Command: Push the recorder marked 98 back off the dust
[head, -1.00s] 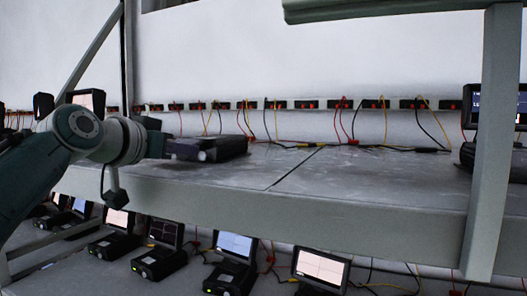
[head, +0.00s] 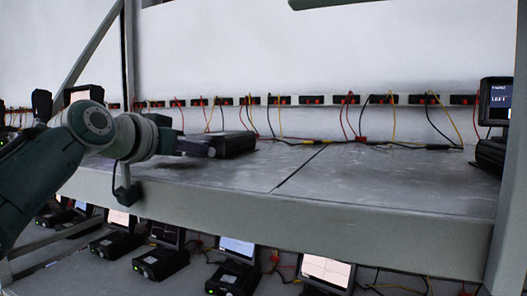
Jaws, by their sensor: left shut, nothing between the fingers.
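A low black recorder (head: 236,143) lies on the upper grey shelf, left of the dark seam; no number on it is legible. My left gripper (head: 206,147) comes in from the left, shut and empty, with its tips at the recorder's left end. They look in contact, but I cannot be sure. Pale dusty patches (head: 372,172) show on the shelf top, mostly right of the seam. Any dust under the recorder is hidden. My right gripper is not in view.
A recorder with a lit screen (head: 497,101) stands at the right end of the shelf, beside a grey post (head: 509,215). Sockets with red, yellow and black leads (head: 347,99) line the back wall. Several recorders stand on the lower shelf (head: 200,276). The upper shelf's middle is clear.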

